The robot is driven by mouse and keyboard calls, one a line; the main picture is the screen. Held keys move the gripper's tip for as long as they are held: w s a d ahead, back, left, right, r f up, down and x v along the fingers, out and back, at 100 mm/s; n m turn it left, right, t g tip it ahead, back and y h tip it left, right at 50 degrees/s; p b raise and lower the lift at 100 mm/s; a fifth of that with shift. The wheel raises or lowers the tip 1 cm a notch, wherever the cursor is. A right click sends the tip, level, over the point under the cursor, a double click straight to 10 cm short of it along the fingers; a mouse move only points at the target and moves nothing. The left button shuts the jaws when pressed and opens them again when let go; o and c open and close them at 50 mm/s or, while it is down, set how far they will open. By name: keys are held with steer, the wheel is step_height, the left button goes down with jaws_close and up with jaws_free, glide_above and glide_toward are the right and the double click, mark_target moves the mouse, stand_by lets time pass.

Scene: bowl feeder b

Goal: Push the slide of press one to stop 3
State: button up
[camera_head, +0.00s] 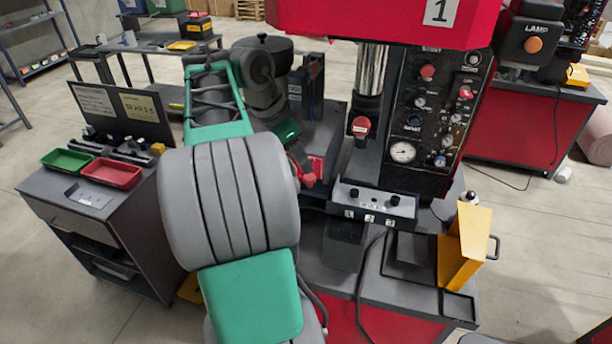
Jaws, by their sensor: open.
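Press one, with a red head (375,15) marked 1, stands at the centre right. A red part (312,172), perhaps the slide's handle, shows just left of the block. I cannot tell at which stop the slide stands. My gripper (300,164) is open, low behind my forearm and close to that red part. My arm hides most of it, and I cannot tell whether it touches.
A cart (85,215) with a green tray (67,161) and red tray (110,173) stands left.

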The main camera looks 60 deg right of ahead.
mark_target(309, 177)
steer(key=x, duration=0.6)
steer(key=shift+d+f+b, duration=0.1)
steer(key=shift+f+b, duration=0.2)
steer(key=shift+f, duration=0.05)
jaws_close()
stand_by(1.0)
